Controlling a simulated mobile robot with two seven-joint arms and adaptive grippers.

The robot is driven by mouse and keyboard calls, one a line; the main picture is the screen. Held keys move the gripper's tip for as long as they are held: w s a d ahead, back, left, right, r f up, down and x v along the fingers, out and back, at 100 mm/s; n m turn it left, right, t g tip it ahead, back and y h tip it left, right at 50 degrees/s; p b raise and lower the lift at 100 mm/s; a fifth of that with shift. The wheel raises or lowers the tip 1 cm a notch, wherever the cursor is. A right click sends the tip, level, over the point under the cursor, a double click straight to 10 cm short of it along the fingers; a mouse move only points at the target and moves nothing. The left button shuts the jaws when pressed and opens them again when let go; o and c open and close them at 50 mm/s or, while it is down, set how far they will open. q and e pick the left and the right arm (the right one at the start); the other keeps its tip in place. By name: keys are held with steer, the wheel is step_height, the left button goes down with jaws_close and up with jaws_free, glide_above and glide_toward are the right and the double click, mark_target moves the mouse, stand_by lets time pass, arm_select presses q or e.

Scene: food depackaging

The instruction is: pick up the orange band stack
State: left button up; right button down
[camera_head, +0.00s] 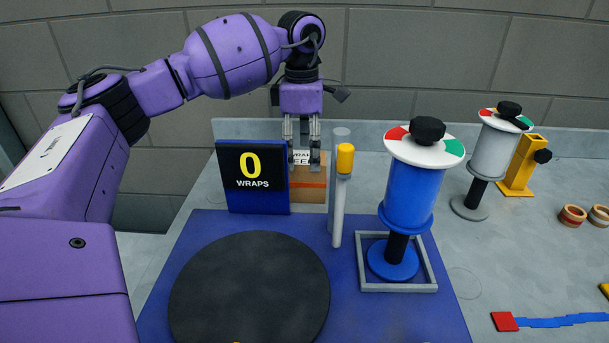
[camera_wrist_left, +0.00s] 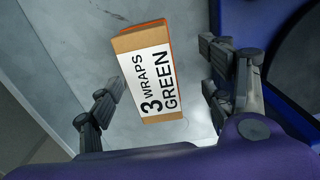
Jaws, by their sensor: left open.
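A cardboard-brown block with an orange band (camera_head: 308,184) stands on the grey surface behind the blue wraps sign, which hides its left part. In the left wrist view the stack (camera_wrist_left: 150,110) has a white label reading "3 WRAPS GREEN" and an orange edge along its far and right sides. My left gripper (camera_head: 302,165) points down over it. The gripper is open, and in the left wrist view its fingers (camera_wrist_left: 162,95) are spread on either side of the stack, with visible gaps. My right gripper is not in view.
A "0 WRAPS" sign (camera_head: 253,205) stands close in front of the stack. A grey post with a yellow part (camera_head: 345,160) is just right. A black turntable (camera_head: 250,290), a blue film roll (camera_head: 409,195) and a grey roll (camera_head: 492,152) stand nearby.

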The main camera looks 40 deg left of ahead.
mark_target(297, 175)
arm_select(q)
steer(key=f, duration=0.2)
steer(key=a+f, duration=0.1)
steer(key=f, duration=0.2)
steer(key=a+f+p, duration=0.1)
steer(key=f, duration=0.1)
steer(key=shift+f, duration=0.35)
steer(key=shift+w+a+f, duration=0.15)
steer(key=shift+f, duration=0.25)
steer(key=shift+r, duration=0.1)
steer(key=shift+c, duration=0.5)
steer(key=shift+c, duration=1.4)
steer(key=c, duration=1.2)
